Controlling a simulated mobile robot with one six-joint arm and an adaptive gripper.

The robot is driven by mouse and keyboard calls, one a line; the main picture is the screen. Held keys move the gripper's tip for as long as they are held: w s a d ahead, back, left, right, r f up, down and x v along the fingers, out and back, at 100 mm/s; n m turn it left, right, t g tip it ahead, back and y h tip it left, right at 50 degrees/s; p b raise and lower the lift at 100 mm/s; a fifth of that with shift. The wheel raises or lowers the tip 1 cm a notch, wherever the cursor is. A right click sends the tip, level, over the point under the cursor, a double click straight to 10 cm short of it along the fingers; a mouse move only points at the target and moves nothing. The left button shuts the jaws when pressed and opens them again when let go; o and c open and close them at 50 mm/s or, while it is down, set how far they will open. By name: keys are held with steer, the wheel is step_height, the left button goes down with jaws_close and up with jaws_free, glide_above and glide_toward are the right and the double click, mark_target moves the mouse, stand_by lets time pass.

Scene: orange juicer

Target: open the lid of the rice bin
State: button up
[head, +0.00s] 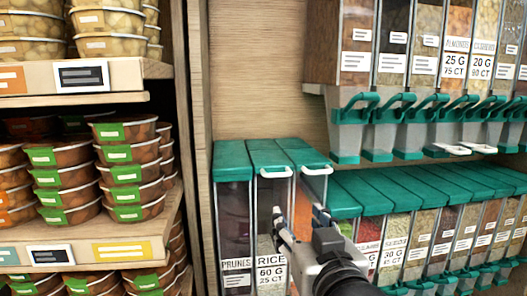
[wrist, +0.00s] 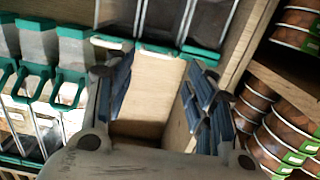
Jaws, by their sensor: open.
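The rice bin (head: 265,220) stands in the lower row in the head view, a clear-fronted bin with a "RICE" label. Its green lid (head: 267,156) lies flat and shut, with a white handle (head: 275,173) along its front edge. I cannot pick out the rice lid for sure in that view.
The prunes bin (head: 234,215) is left of the rice bin; another white-handled lid (head: 313,165) is to its right. Dispensers with green levers (head: 365,115) hang above right. A wooden post (head: 197,120) and shelves of stacked tubs (head: 125,155) stand left.

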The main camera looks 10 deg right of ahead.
mark_target(279, 176)
steer(key=shift+o, duration=0.6)
steer(key=shift+w+r+t, duration=0.15)
steer(key=shift+w+r, duration=0.05)
steer(key=shift+r, duration=0.3)
steer(key=shift+w+r+t, duration=0.15)
steer(key=shift+r, duration=0.3)
steer(key=shift+o, duration=1.1)
steer(key=shift+w+r, duration=0.2)
steer(key=shift+w, duration=0.25)
steer(key=w+p, duration=0.2)
steer(key=w, duration=1.4)
steer(key=shift+w, duration=0.1)
steer(key=shift+c, duration=0.3)
